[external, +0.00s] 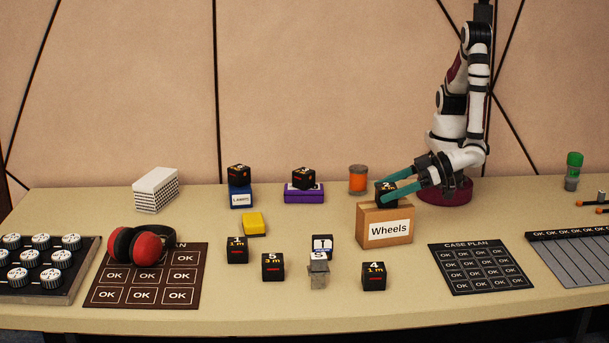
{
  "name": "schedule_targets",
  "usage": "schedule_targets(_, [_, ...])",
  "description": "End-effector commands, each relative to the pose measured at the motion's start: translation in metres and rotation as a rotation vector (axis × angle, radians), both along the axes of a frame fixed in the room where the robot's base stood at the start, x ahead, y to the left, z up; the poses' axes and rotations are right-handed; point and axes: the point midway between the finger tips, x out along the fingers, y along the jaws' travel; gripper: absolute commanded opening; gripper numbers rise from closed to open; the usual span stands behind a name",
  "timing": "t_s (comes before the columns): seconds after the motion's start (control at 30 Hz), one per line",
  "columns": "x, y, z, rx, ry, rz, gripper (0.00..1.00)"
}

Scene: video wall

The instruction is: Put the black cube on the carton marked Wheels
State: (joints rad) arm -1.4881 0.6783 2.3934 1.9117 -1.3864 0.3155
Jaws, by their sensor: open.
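The carton marked Wheels (389,231) is a brown box standing at the right of the table's middle. A black cube (381,187) with a yellow mark shows at the carton's top, towards its left side, and appears to rest on it. My gripper (387,190) has two teal fingers reaching in from the right, spread apart around this cube. The fingers partly hide the cube, and I cannot tell whether either touches it.
Other black cubes stand on the blue Lamps box (240,198), on the purple box (304,194), and on the table, such as one (374,276) in front. Red headphones (144,245) lie left. The case plan mat (480,267) lies right.

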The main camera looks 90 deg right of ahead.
Motion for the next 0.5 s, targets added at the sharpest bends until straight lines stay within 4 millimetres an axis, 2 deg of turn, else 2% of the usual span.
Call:
schedule_targets(0.07, [-0.001,0.000,0.003,0.000,0.000,0.001,0.89])
schedule_targets(0.17, [-0.017,0.002,0.010,0.003,-0.001,0.004,0.89])
schedule_targets(0.5, [-0.094,0.001,0.041,0.003,0.000,0.005,0.89])
